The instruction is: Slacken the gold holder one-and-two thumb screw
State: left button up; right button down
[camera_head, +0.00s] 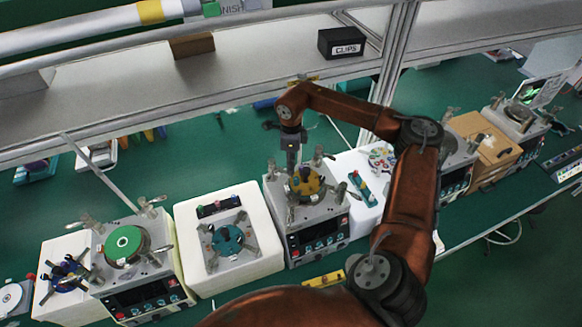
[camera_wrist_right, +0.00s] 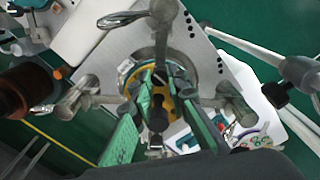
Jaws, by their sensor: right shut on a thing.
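The gold holder (camera_head: 306,183) sits on the plate of the middle lapping machine, under my right gripper. In the right wrist view the gold holder (camera_wrist_right: 176,102) is partly hidden behind the green fingers and dark parts. My right gripper (camera_head: 293,163) points down at the holder. In the right wrist view the right gripper (camera_wrist_right: 160,88) has its green fingers closed in on a small dark part at the holder, which appears to be the thumb screw. The fingers hide most of it, so its turn cannot be read. My left gripper is not in view.
A machine with a green disc (camera_head: 123,243) and a white block with a teal holder (camera_head: 228,239) stand to the left. A tray with coloured parts (camera_head: 362,188) lies close on the right. Metal posts and arms (camera_wrist_right: 228,98) surround the plate. A shelf with a CLIPS box (camera_head: 341,43) runs behind.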

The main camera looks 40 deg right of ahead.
jog(key=n+b, duration=0.1)
jog(key=n, duration=0.3)
jog(key=shift+n+b, duration=0.8)
jog(key=shift+n, duration=1.3)
jog(key=c, duration=1.8)
grip_release()
jog(key=shift+c, duration=0.2)
jog(key=shift+r, duration=0.2)
notch_tip(320, 180, up, 12)
jog(key=shift+f, duration=0.15)
